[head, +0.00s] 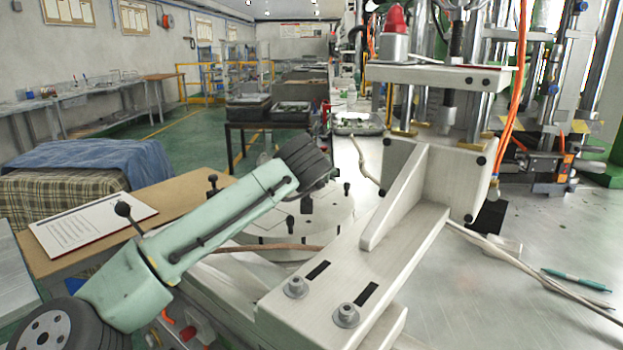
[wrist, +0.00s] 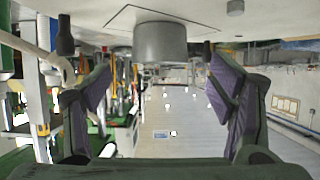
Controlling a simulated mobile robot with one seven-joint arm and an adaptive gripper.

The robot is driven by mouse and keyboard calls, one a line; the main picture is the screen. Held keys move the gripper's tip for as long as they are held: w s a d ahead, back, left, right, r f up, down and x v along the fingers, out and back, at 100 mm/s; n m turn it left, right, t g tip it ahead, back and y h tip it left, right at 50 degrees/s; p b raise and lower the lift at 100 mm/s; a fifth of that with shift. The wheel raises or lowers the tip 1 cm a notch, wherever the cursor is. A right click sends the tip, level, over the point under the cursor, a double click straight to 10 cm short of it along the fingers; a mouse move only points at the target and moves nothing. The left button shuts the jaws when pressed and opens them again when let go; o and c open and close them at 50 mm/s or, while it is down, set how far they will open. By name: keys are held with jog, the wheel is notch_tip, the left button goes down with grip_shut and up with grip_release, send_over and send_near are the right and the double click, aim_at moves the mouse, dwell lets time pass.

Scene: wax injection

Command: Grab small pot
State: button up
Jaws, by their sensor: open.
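A small grey pot (wrist: 160,43), a plain short cylinder, shows at the upper middle of the wrist view, which looks upside down. It rests on a pale flat surface, with dark pegs to either side. My gripper (wrist: 161,80) is open and empty, its purple-padded fingers wide apart at left and right. The pot lies between the fingers' lines in the picture, apart from both pads; its depth is hard to judge. In the head view I cannot make out the pot or my fingers.
In the head view, a pale round plate (head: 265,236) with black pegs lies beside a white machine bracket (head: 330,265). A red-topped grey cylinder (head: 395,35) stands on the machine. A teal pen (head: 577,279) and cables lie on the metal table at right.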

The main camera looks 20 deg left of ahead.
jog(key=shift+p+x, duration=1.15)
jog(key=shift+x, duration=1.9)
jog(key=shift+r, duration=0.1)
jog(key=shift+c, duration=0.3)
jog(key=c, duration=1.3)
jog(key=shift+r, duration=0.1)
